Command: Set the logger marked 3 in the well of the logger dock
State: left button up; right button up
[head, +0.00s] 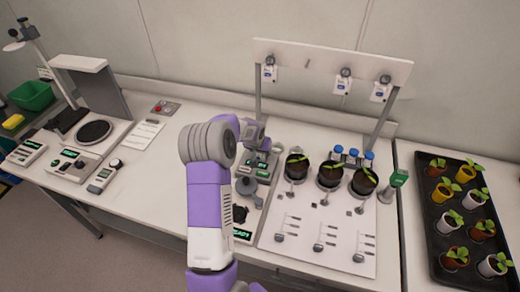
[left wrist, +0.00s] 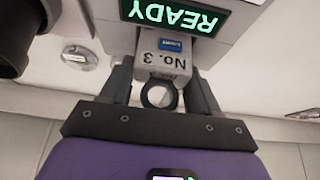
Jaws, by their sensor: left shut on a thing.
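The logger marked No. 3 (left wrist: 163,62) is a small light grey block with a blue label and a ring at its end. It shows upside down in the left wrist view. My left gripper (left wrist: 160,92) is shut on it, one finger on each side of the ring. A pale box with a green READY display (left wrist: 175,14), apparently the logger dock, is right against the logger's far end. I cannot tell whether the logger is in the well. In the head view my left arm reaches over the bench to a grey device with green displays (head: 258,167); the gripper's fingers are mostly hidden there.
Three tags (head: 268,72) hang on the white rail (head: 330,61) at the back. Dark pots with seedlings (head: 297,167) and blue-capped vials (head: 352,154) stand to the right of my arm. A black seedling tray (head: 437,240) is far right. The bench left of my arm has clear room.

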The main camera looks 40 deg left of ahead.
dwell(0.4)
pick_arm(q)
jog(key=o, duration=1.2)
jog(key=shift+c, duration=0.2)
jog(key=v, duration=0.7)
jog(key=shift+r+p, duration=0.25)
jog(key=shift+p, duration=0.05)
jog(key=shift+s+d, duration=0.1)
jog(key=shift+s, duration=0.05)
